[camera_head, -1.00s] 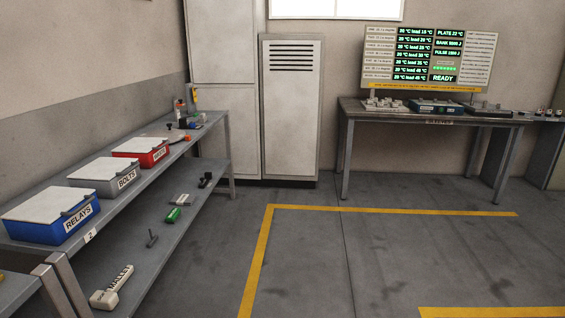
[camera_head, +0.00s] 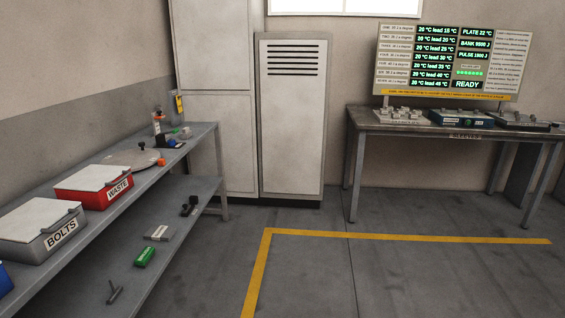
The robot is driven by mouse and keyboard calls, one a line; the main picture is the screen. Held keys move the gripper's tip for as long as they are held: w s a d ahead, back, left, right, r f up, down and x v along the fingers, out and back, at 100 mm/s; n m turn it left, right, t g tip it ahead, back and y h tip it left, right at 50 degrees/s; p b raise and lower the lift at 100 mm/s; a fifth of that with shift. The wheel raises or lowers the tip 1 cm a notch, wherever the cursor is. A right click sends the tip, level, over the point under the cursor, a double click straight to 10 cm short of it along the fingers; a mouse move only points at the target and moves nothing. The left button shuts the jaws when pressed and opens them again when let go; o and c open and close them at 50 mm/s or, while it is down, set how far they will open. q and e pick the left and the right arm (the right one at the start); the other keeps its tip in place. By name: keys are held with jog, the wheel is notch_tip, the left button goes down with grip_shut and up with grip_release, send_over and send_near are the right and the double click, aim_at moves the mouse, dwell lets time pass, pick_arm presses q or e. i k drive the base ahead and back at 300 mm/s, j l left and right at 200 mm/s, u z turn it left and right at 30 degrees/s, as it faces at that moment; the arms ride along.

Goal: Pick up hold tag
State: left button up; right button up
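I cannot make out a hold tag in the head view. A small yellow item (camera_head: 179,104) is at the wall end of the left shelf bench, too small to identify. Small items, including a dark and blue one (camera_head: 172,143) and an orange one (camera_head: 161,162), lie on the bench top near it. Neither of my grippers is in view.
The left shelf bench (camera_head: 205,137) holds a grey BOLTS box (camera_head: 42,232) and a red WASTE box (camera_head: 95,187). Its lower shelf has a green item (camera_head: 145,256). Grey cabinets (camera_head: 292,120) and a workbench (camera_head: 400,124) with a display board (camera_head: 452,62) stand behind. The floor is clear.

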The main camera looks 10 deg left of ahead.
aim_at(179, 104)
jog(key=i+u, duration=0.1)
jog(key=i, duration=1.1)
jog(key=i+l+u, duration=0.25)
jog(key=i+u, duration=0.2)
jog(key=i, duration=0.2)
jog(key=i+l+u, duration=0.95)
jog(key=i+l, duration=0.2)
jog(key=l, duration=0.15)
jog(key=i+l+z, duration=0.1)
jog(key=i, duration=0.2)
jog(key=i+l+z, duration=0.1)
jog(key=i, duration=0.2)
